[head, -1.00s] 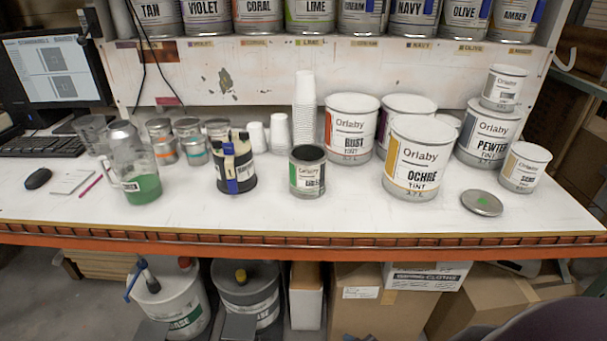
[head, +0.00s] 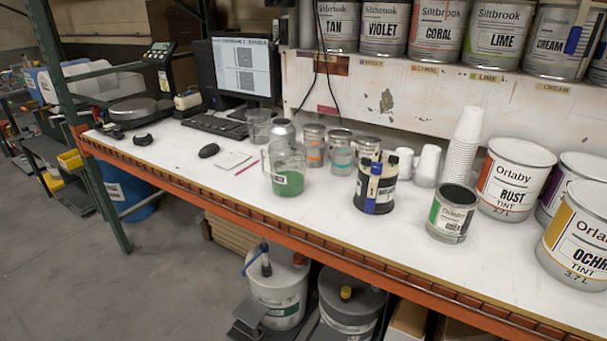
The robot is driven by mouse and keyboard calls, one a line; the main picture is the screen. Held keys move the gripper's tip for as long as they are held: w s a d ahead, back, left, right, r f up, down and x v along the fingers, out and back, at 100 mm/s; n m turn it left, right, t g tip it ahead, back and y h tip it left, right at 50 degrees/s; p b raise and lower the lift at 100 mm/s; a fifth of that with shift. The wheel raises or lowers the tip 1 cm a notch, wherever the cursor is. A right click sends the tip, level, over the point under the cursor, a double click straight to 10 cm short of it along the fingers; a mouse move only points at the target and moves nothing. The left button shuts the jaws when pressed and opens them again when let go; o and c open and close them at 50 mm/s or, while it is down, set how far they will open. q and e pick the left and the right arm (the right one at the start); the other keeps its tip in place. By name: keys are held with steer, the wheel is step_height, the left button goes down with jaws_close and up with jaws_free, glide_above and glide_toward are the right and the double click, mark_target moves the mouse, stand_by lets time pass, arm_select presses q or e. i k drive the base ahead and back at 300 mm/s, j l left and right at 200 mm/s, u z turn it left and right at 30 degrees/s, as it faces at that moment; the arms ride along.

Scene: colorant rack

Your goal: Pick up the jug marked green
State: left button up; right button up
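A clear jug (head: 289,181) with green liquid in its lower part and a small white label stands upright on the white bench top (head: 190,185). The label is too small to read. A small open can (head: 449,216) with a green and white label stands further right near the front edge. Its label seems to read green, and its inside looks dark. Neither of my grippers is in view.
Small metal tins (head: 341,150) stand behind the jug. A mouse (head: 209,150) and keyboard (head: 213,125) lie to its left. The bench's orange front edge (head: 225,208) runs below.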

mark_target(287, 158)
steer(key=i+j, duration=0.3)
steer(key=j, duration=0.15)
steer(key=i+j, duration=0.25)
steer(key=j, duration=0.2)
steer(key=i+j+z, duration=0.15)
steer(key=j+z, duration=0.15)
steer(key=i+j+z, duration=0.15)
steer(key=j+z, duration=0.2)
